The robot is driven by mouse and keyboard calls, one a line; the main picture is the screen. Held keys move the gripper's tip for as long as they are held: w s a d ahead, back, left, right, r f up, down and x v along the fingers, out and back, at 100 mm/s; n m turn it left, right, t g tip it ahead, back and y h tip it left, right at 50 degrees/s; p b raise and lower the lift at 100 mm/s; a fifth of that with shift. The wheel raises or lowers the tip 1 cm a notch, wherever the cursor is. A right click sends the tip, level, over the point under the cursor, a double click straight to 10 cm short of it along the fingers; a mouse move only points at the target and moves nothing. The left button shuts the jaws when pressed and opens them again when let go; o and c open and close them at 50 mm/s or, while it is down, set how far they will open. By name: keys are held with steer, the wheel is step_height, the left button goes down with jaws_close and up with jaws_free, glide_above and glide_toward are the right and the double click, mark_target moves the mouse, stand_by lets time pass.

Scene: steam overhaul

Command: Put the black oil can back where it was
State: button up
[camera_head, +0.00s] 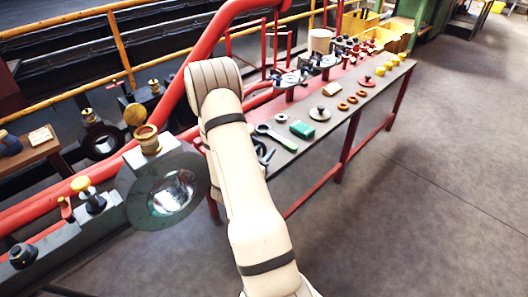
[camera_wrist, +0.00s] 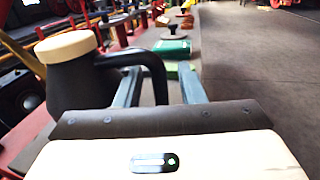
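The black oil can (camera_wrist: 78,88) has a cream lid and a looped black handle (camera_wrist: 157,72). It stands at the left of the wrist view, and its base is hidden by my gripper's body. My gripper (camera_wrist: 160,66) is open, with one finger on each side of the handle's upright part and gaps visible beside it. In the head view my arm covers most of this spot. A dark shape shows beside the arm at the near table end, too small to tell whether it is handle or finger.
A round machine part (camera_head: 140,205) and red pipes lie left of my arm. The floor (camera_head: 430,190) at right is clear.

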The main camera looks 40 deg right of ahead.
steer(key=shift+r, duration=0.1)
steer(key=shift+a+r, duration=0.1)
steer(key=shift+r, duration=0.05)
steer(key=p+v, duration=0.1)
steer(key=v, duration=1)
steer(key=s+a+r+m+g+y, duration=0.3)
steer(key=s+r+m+g+y, duration=0.2)
steer(key=s+r+m+g, duration=0.6)
steer(key=s+a+r+m+t+y, duration=0.1)
steer(key=a+r+m+t+y, duration=0.1)
steer(key=a+m+y, duration=0.3)
steer(key=s+a+r+m+t+y, duration=0.2)
steer(key=a+m+t+y, duration=0.3)
steer(key=a, duration=0.8)
steer(key=shift+s+a+r+y, duration=0.25)
steer(key=shift+r+y, duration=0.55)
steer(key=shift+y, duration=0.3)
steer(key=shift+o, duration=0.2)
